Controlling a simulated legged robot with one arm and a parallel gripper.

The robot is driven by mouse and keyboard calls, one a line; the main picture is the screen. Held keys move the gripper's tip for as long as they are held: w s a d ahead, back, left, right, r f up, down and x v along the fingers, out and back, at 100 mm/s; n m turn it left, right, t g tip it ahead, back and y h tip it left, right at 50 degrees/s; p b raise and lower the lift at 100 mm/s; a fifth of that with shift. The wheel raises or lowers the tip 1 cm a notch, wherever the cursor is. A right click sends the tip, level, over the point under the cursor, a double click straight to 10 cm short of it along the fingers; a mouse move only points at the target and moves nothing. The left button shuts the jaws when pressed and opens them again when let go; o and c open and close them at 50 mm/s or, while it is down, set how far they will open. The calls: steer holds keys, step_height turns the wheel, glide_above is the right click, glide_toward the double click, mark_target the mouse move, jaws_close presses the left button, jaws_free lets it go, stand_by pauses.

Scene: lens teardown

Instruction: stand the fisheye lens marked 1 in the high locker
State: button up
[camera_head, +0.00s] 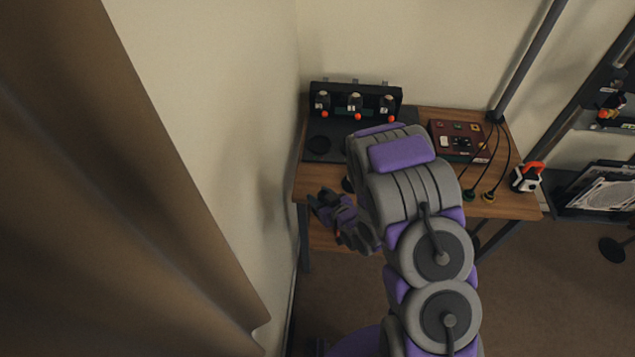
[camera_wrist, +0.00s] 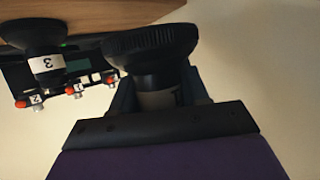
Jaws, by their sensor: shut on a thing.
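My gripper (camera_head: 322,203) is off the left front edge of the desk in the head view. In the wrist view my gripper (camera_wrist: 158,98) is shut on a black lens (camera_wrist: 150,45) with a wide ribbed end. The lens has a white label (camera_wrist: 160,100) with a dark mark, partly hidden by the jaws; it looks like a 1. Another black lens (camera_wrist: 40,38) with a white label reading 3 is at the left of the wrist view, apart from the held one. I cannot pick out the high locker for sure.
The wooden desk (camera_head: 415,198) carries a black rack (camera_head: 352,88) with three labelled, orange-tipped units, a dark red panel box (camera_head: 460,140) and an orange-and-white item (camera_head: 527,177). A shelf unit (camera_head: 578,210) stands at right. A wall and brown curtain (camera_head: 150,180) close off the left.

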steer(key=shift+s+d+r+p, duration=0.15)
steer(key=shift+s+p, duration=0.35)
steer(key=shift+p, duration=0.3)
steer(key=shift+s+d+p, duration=0.1)
steer(key=shift+s+p, duration=0.4)
steer(key=shift+p, duration=0.25)
